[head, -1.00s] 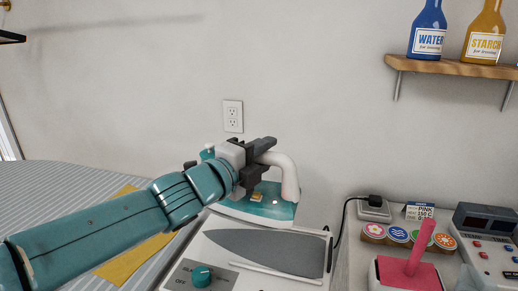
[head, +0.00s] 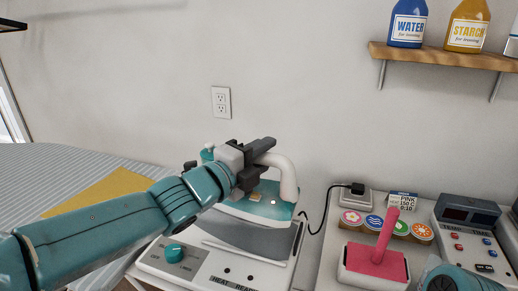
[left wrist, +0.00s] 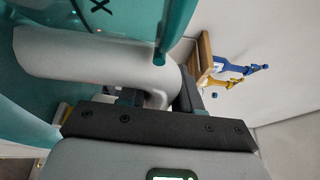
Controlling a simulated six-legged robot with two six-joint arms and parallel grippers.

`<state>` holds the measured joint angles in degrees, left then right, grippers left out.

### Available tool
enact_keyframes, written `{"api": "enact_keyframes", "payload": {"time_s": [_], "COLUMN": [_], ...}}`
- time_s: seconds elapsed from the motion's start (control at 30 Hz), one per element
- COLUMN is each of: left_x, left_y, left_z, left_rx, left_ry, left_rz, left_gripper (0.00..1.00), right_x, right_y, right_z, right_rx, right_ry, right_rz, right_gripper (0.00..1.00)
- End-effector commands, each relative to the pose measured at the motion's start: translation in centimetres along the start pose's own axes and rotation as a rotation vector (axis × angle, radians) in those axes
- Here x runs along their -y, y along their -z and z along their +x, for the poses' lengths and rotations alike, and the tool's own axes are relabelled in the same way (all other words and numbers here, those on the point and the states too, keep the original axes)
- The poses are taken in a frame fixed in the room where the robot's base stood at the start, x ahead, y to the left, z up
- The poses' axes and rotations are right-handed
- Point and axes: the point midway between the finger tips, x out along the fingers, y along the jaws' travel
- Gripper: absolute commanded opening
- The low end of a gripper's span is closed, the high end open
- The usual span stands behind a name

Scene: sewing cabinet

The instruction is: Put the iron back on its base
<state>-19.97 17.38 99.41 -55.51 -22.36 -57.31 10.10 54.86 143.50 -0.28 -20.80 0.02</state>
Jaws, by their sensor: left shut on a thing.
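The iron (head: 262,207) is teal with a white handle and is in the head view just above and behind the middle of its base. My left gripper (head: 252,165) is shut on the iron's handle, which also shows as a pale curved bar in the left wrist view (left wrist: 90,58). The base (head: 205,262) is a white box with a dark grey iron-shaped plate (head: 250,238) and a teal knob. The iron overlaps the plate's far part; I cannot tell whether they touch. My right gripper is not in view.
A striped board (head: 40,175) with yellow cloth (head: 95,195) lies at left. On the right are a pink press (head: 375,262), round coloured badges (head: 385,227) and a control box (head: 468,235). A wall shelf (head: 440,56) holds bottles. A black cord (head: 318,222) runs beside the base.

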Motion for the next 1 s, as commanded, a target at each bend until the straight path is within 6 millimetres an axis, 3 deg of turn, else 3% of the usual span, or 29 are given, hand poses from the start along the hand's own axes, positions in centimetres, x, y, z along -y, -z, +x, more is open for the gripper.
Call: {"api": "enact_keyframes", "payload": {"time_s": [0.27,0.8,1.0], "left_x": [0.3,-5.8,-6.3], "left_y": [0.1,0.1,0.2], "left_z": [0.1,0.0,0.1], "left_rx": [-0.01,-0.007,-0.007], "left_ry": [0.008,0.009,0.009], "left_rz": [0.005,0.005,0.005], "left_gripper": [0.0,0.0,0.0], "right_x": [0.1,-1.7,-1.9], "right_y": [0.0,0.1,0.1], "right_z": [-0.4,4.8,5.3], "right_rx": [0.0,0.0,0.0], "right_ry": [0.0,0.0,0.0], "right_rz": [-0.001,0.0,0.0], "right_gripper": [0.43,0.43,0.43]}}
